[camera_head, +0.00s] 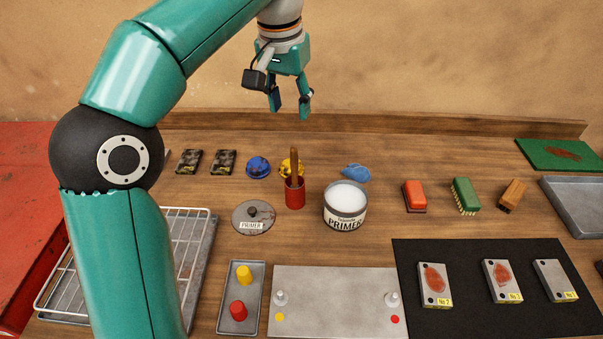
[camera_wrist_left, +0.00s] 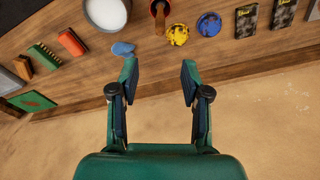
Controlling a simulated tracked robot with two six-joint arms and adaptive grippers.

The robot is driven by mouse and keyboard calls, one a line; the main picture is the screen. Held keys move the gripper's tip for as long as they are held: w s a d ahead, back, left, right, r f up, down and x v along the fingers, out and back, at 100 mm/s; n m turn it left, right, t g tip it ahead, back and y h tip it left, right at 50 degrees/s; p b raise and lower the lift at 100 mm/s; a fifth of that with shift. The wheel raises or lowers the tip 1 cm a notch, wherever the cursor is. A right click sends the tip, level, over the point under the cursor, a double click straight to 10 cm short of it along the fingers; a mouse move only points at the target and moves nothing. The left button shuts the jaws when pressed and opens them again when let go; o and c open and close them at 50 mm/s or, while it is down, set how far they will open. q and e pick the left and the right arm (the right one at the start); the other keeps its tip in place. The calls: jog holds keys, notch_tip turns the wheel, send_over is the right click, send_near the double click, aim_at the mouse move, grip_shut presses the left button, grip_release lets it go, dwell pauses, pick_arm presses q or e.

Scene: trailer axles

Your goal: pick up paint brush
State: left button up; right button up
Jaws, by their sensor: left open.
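The paint brush (camera_head: 294,167) stands upright in a red cup (camera_head: 295,196) near the back middle of the wooden table, its brown handle sticking up. Its lower part is hidden in the cup. In the left wrist view the brush handle (camera_wrist_left: 160,12) shows at the top edge, beyond the fingertips. My left gripper (camera_head: 291,103) is open and empty, above and behind the cup, with its fingers pointing down. It also shows in the left wrist view (camera_wrist_left: 158,72), with a wide gap between the fingers. My right gripper is not in view.
An open primer can (camera_head: 345,207) stands just right of the cup, and its lid (camera_head: 254,217) lies to the left. Yellow (camera_wrist_left: 178,35) and blue (camera_head: 258,167) lumps and a blue cloth (camera_head: 356,172) lie close by. Several brushes or blocks (camera_head: 466,195) sit to the right. A wire rack (camera_head: 186,225) is at left.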

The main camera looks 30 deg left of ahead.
pick_arm(q)
jog(key=b, duration=0.2)
send_over(295, 162)
jog(key=f, duration=0.9)
jog(key=shift+w+a+f, duration=0.25)
jog(key=shift+a+f, duration=0.05)
jog(key=shift+f, duration=0.05)
jog(key=shift+w+f+b, duration=0.15)
jog(key=shift+f+b, duration=0.05)
jog(key=shift+f, duration=1.4)
jog(key=shift+w+f+b, duration=0.1)
jog(key=shift+f+b, duration=0.05)
jog(key=shift+f, duration=1.45)
grip_shut()
